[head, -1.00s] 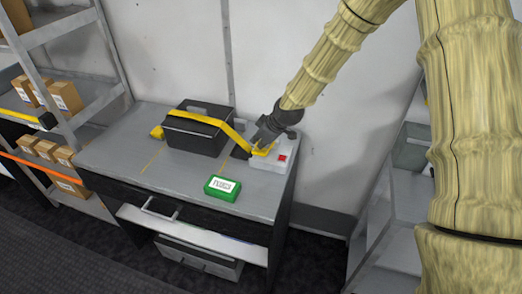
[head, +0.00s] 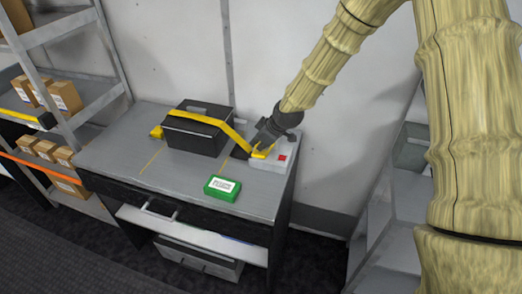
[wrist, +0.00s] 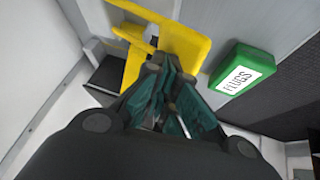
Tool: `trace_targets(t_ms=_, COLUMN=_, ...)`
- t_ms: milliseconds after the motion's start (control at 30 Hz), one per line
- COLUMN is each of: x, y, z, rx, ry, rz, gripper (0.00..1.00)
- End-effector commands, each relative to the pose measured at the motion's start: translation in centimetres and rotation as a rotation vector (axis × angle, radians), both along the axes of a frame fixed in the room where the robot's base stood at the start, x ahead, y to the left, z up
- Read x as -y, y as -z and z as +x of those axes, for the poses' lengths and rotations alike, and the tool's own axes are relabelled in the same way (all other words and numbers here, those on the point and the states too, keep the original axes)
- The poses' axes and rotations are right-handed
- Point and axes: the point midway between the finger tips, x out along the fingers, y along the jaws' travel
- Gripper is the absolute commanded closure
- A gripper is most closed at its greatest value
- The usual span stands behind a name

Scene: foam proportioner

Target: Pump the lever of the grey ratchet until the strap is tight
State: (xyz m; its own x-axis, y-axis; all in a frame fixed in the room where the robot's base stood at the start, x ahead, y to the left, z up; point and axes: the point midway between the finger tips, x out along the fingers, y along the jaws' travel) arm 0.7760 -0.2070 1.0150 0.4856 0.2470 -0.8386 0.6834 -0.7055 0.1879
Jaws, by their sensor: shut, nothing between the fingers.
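A yellow strap (head: 205,118) runs over a black case (head: 190,138) on the grey workbench and down to its right side. My gripper (head: 258,150) is shut at the strap's right end, beside a small yellow part (head: 261,154) that may be the ratchet's lever. In the wrist view, my shut, empty fingers (wrist: 160,95) are close to a broad yellow piece (wrist: 175,40); I cannot tell whether they touch it. The grey ratchet body is mostly hidden behind my gripper, and I cannot tell how tight the strap is.
A pale grey box with a red square (head: 275,160) stands just right of my gripper. A green box labelled FUGS or similar (head: 222,188) lies near the bench's front edge. Shelves with cartons (head: 65,97) stand left, another shelf (head: 395,215) right. The bench's front left (head: 120,160) is clear.

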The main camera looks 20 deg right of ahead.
Motion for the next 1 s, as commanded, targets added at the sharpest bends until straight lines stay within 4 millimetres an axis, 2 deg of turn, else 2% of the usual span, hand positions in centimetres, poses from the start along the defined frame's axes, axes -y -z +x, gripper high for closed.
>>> trace_targets(t_ms=1000, x=-0.18, y=0.94, z=-0.31, rx=-0.001, ry=0.0, rz=0.0, gripper=1.0)
